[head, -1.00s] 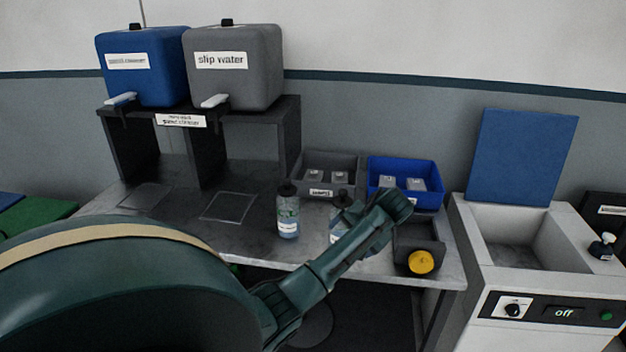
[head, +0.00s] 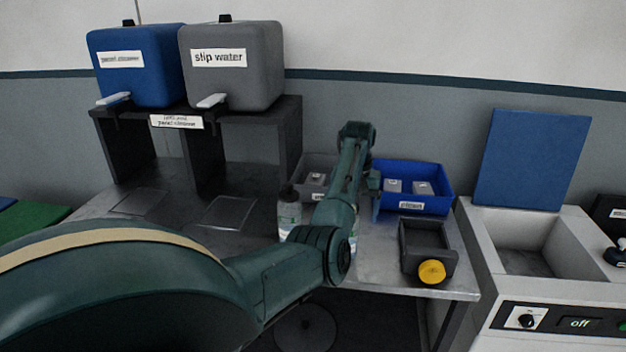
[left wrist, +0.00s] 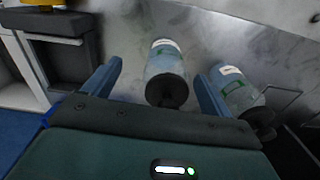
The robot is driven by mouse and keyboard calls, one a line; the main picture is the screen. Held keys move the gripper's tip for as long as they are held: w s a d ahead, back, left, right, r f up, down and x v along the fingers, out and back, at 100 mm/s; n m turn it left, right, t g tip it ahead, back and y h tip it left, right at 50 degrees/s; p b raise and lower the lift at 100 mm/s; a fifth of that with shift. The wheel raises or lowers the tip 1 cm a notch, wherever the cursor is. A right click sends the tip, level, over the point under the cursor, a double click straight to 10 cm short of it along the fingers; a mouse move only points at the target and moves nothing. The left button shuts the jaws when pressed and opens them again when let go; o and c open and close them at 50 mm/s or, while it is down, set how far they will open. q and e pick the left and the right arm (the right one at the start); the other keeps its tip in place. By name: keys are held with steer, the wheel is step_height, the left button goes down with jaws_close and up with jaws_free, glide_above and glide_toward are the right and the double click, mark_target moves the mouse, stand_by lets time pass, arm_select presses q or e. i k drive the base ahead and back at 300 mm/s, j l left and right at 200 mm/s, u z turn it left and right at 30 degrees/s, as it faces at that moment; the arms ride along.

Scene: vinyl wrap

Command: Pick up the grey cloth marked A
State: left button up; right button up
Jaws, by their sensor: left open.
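Small grey folded cloths with white tags lie in the grey bin (head: 306,196) and in the blue bin (head: 428,201). One grey cloth (head: 316,179) shows in the grey bin, and two more, a left one (head: 393,186) and a right one (head: 423,188), show in the blue bin. The letters on their tags are too small to read. My left arm reaches up in front of the grey bin and partly hides it. My left gripper (left wrist: 160,74) is open and empty in the left wrist view. My right gripper is not in view.
Two bottles stand near my left gripper, one between the fingers in view (left wrist: 165,72) and one to the right (left wrist: 240,95).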

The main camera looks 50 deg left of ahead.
mark_target(313, 179)
steer(key=i+j, duration=0.1)
steer(key=j, duration=0.25)
steer(key=i+j, duration=0.15)
steer(key=j, duration=0.2)
steer(key=i+j, duration=0.1)
steer(key=j, duration=0.3)
steer(key=i+j, duration=0.15)
steer(key=j, duration=0.2)
steer(key=i+j, duration=0.1)
steer(key=j, duration=0.25)
